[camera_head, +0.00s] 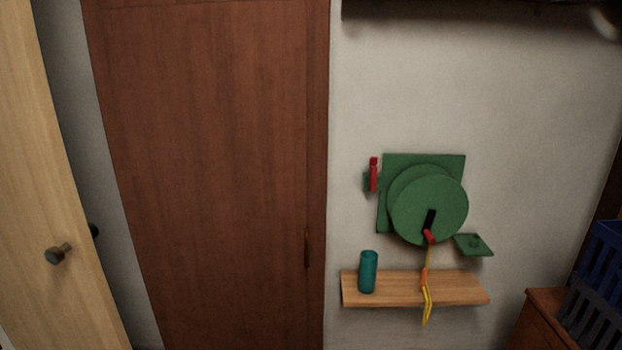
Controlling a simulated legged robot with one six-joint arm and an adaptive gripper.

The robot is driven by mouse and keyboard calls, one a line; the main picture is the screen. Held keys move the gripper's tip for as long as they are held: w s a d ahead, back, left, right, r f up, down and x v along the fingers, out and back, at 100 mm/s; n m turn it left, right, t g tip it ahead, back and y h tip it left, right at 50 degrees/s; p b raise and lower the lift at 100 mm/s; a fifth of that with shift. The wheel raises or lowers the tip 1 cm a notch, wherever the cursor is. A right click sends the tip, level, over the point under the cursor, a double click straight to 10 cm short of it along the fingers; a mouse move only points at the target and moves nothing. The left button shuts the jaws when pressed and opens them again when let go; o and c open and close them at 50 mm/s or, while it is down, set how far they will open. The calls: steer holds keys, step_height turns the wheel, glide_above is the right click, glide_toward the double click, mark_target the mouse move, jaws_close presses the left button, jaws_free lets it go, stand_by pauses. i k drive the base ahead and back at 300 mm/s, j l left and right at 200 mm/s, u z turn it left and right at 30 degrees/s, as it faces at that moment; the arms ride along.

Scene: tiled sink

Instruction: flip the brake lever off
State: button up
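A green winch-like device (430,205) with a round drum is mounted on the wall, right of the brown door. A small red lever (374,174) stands upright at its left side, on a small green bracket; it looks like the brake lever. A black crank arm with a red grip (429,237) sits on the front of the drum and points down. A yellow cord with an orange part (425,278) hangs below the drum. My gripper is not in view.
A wooden shelf (460,288) below the device holds a teal cylinder (368,272). A green plate (473,244) juts out at right. Blue and dark crates (594,306) sit on a brown cabinet (541,322) at lower right. A light wooden door (50,180) with a knob stands at left.

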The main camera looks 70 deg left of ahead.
mark_target(373, 169)
steer(key=u, duration=2.25)
steer(key=i+l, duration=0.45)
steer(key=i, duration=0.3)
steer(key=i+l+u, duration=0.15)
steer(key=i+l, duration=0.3)
steer(key=i, duration=0.25)
steer(key=i+l, duration=0.55)
steer(key=i, duration=0.2)
steer(key=j+u, duration=0.05)
